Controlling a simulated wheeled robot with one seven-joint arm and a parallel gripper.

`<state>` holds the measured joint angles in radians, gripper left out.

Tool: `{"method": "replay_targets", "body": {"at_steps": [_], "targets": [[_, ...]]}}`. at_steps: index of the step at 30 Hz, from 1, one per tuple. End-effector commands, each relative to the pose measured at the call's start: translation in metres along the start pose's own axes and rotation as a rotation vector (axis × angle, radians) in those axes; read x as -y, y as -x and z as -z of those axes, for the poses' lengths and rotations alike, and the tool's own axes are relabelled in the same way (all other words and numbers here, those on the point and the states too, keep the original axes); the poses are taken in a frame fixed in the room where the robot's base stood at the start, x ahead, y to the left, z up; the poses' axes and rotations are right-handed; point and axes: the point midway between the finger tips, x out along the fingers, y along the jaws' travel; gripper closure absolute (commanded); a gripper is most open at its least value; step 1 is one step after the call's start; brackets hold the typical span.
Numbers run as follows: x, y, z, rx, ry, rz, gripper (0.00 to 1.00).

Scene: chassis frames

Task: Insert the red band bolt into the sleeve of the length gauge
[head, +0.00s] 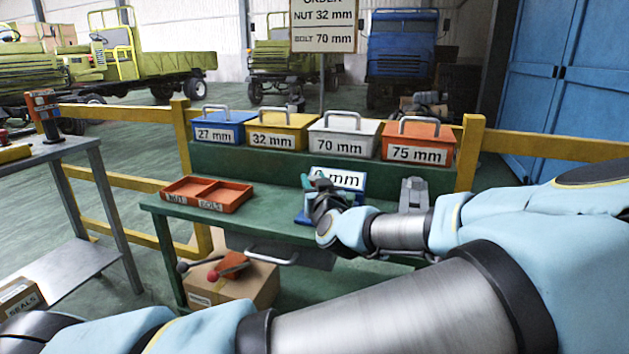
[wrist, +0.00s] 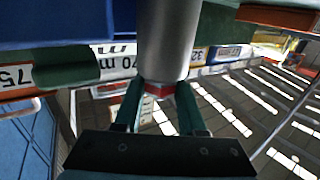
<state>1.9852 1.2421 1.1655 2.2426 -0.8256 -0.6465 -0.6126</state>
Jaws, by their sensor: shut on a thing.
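My gripper (head: 322,188) is over the green bench in front of the blue length gauge (head: 352,187), hiding part of its label, of which "mm" shows. In the wrist view my gripper's two green fingers (wrist: 157,98) are shut on the red band bolt (wrist: 156,89), of which a small red part shows between the tips. A wide grey metal cylinder (wrist: 168,40) stands directly beyond the red part and runs out of the top of the wrist view. I cannot tell whether the bolt is inside it. The bolt is hidden in the head view.
An orange divided tray (head: 207,194) lies on the left of the bench (head: 270,226). Blue 27 mm (head: 223,124), yellow 32 mm (head: 275,131), white 70 mm (head: 343,136) and orange 75 mm (head: 417,141) boxes stand behind. A grey device (head: 413,192) stands right of the gauge.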

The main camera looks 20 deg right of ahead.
Motion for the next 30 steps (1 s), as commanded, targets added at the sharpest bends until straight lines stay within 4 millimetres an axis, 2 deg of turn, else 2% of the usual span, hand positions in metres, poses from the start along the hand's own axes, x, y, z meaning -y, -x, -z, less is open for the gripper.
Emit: {"method": "replay_targets", "body": {"at_steps": [3, 4, 13, 23, 26, 30], "targets": [[0.000, 0.000, -0.003, -0.001, 0.001, 0.000, 1.00], [0.000, 0.000, -0.003, -0.001, 0.001, 0.000, 0.59], [0.000, 0.000, -0.003, -0.001, 0.000, 0.000, 0.25], [0.000, 0.004, -0.004, 0.001, 0.000, 0.000, 0.25], [-0.001, 0.015, -0.004, 0.000, 0.000, -0.002, 0.25], [-0.002, 0.043, -0.005, 0.001, 0.001, -0.004, 0.25]]}}
